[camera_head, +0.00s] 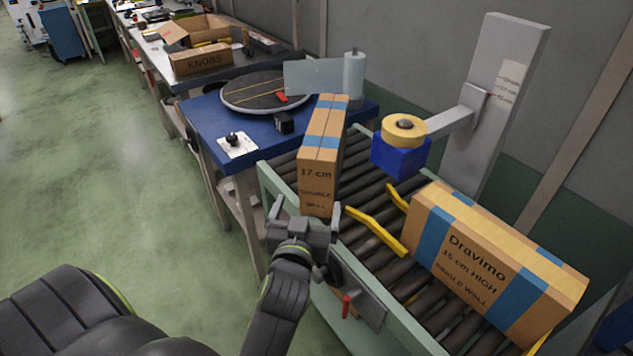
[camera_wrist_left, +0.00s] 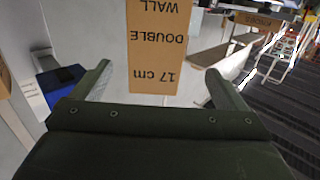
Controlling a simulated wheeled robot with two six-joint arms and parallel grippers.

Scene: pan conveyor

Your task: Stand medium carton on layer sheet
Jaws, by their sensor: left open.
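A tall, narrow brown carton (camera_head: 319,165) with blue tape, marked "17 cm DOUBLE WALL", stands upright on the roller conveyor. A longer carton (camera_head: 492,262) marked "Dravimo 15 cm HIGH SINGLE WALL" lies further along the rollers at right. Neither is labelled medium. My left gripper (camera_head: 306,212) is open and empty at the near end face of the 17 cm carton. In the left wrist view that carton (camera_wrist_left: 158,50) shows upside down, between and beyond the open fingers (camera_wrist_left: 160,85), with a gap on each side. I cannot make out a layer sheet. My right gripper is out of view.
Yellow guide rails (camera_head: 376,231) lie between the cartons. A blue and yellow tape unit (camera_head: 400,157) hangs over the conveyor from a grey post (camera_head: 497,95). Behind is a blue table (camera_head: 205,121) with a round turntable (camera_head: 265,92). Open green floor (camera_head: 110,190) lies to the left.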

